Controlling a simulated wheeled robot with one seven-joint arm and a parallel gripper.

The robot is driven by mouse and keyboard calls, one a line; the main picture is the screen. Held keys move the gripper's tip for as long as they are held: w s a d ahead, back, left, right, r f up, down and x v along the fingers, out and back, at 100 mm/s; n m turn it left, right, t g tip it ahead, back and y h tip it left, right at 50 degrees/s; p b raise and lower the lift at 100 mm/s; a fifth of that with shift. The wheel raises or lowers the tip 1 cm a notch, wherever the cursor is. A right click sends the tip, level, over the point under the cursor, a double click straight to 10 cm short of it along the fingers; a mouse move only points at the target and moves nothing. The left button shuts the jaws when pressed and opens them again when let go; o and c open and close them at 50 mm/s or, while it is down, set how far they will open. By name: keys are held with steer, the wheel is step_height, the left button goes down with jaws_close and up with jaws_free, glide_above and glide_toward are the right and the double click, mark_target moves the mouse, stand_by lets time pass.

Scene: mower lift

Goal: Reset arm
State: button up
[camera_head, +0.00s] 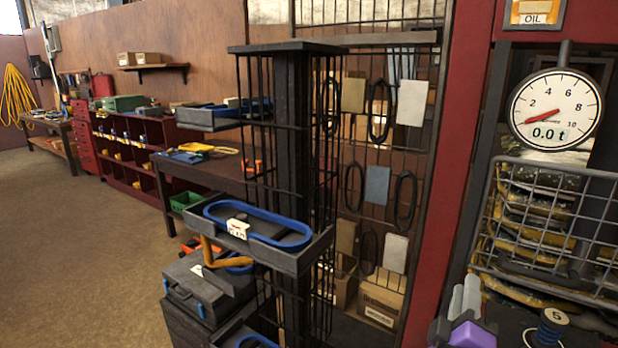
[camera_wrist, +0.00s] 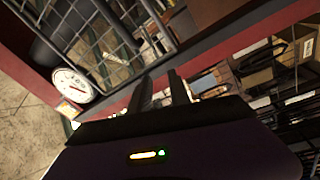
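My gripper (camera_head: 465,295) shows at the lower right of the head view, its light grey fingers pointing up from a purple body. It is beside the wire basket and the red post. In the wrist view my gripper (camera_wrist: 161,82) has two dark fingers with a gap between them, and nothing is held there. The rest of my arm is mostly out of the picture.
A wire basket (camera_head: 545,230) hangs under a round dial scale (camera_head: 556,110) reading 0.0 t, close to my gripper. A dark rack with trays (camera_head: 262,245) stands mid-view. A numbered dark spool (camera_head: 551,328) is at lower right. Open floor (camera_head: 80,240) lies left.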

steer(key=s+a+f+t+y, duration=0.1)
steer(key=s+a+f+y, duration=0.35)
steer(key=s, duration=0.25)
steer(key=s+a+f+t+y, duration=0.1)
steer(key=s+a+f+y, duration=0.35)
steer(key=s+f, duration=0.2)
steer(key=s+f+m+g, duration=0.1)
steer(key=s+m+g, duration=0.1)
steer(key=s, duration=1.2)
steer(key=s+f+m+g+y, duration=0.1)
steer(key=s+m, duration=0.4)
steer(key=s, duration=0.8)
steer(key=shift+s+d+f+m+g, duration=0.3)
steer(key=shift+s+f+g, duration=0.1)
steer(key=shift+f+g, duration=0.25)
steer(key=shift+o, duration=0.3)
